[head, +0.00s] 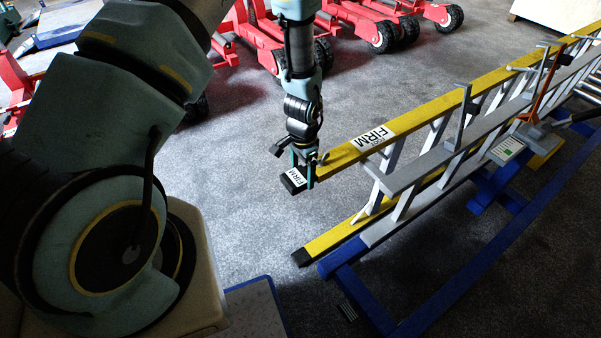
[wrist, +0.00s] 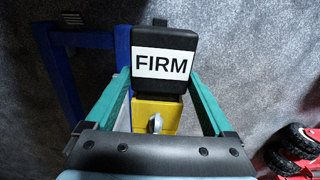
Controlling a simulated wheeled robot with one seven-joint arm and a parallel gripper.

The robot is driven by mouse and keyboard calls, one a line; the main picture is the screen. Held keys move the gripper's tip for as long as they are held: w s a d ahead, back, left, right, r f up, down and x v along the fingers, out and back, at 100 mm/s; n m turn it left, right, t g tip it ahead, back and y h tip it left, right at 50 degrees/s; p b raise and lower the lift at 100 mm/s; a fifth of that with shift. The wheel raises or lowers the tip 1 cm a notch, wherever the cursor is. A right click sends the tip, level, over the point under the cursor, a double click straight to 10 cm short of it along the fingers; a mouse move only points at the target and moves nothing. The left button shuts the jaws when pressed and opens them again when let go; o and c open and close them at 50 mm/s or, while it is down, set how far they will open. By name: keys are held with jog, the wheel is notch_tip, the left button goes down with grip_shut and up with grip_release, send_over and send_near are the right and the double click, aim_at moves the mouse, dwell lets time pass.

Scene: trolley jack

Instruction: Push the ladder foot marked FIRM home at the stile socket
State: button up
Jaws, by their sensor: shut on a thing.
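The ladder foot (head: 295,180) is a black block with a white FIRM label. My gripper (head: 303,172) is shut on it, and the teal fingers stand on either side of it. In the wrist view the foot (wrist: 165,63) lies at the end of the yellow stile (wrist: 157,112), roughly in line with it. The upper yellow stile (head: 420,115) carries its own FIRM label (head: 373,138). The socket at its end is mostly hidden by the foot and gripper. I cannot tell how deep the foot sits. A metal wing fastener (wrist: 154,123) shows on the stile.
The ladder lies on a blue frame (head: 365,295). The lower yellow stile (head: 340,237) ends in a black foot (head: 301,257). Red trolley jacks (head: 375,28) stand behind. Grey floor (head: 245,135) is clear left of the ladder.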

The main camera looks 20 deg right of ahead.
aim_at(306, 172)
jog(key=shift+w+d, duration=0.1)
jog(key=shift+d, duration=0.5)
jog(key=o, duration=1.2)
jog(key=shift+o, duration=0.2)
notch_tip(306, 172, up, 11)
jog(key=b, duration=0.1)
jog(key=shift+f, duration=0.1)
jog(key=w+a+r+n+p, duration=0.2)
jog(key=w+a+r+n, duration=0.15)
jog(key=a+r, duration=0.4)
jog(key=w+a+r+n+p, duration=0.15)
jog(key=a+r+n, duration=0.25)
jog(key=a+r, duration=0.4)
jog(key=s+a+r+n, duration=0.2)
jog(key=a+r+n, duration=0.1)
jog(key=a, duration=0.4)
jog(key=s+a+r+n+t+p, duration=0.1)
jog(key=a+r+n, duration=0.3)
jog(key=a, duration=0.4)
jog(key=shift+s+r+t, duration=0.3)
jog(key=shift+s+r, duration=0.25)
jog(key=shift+s, duration=0.35)
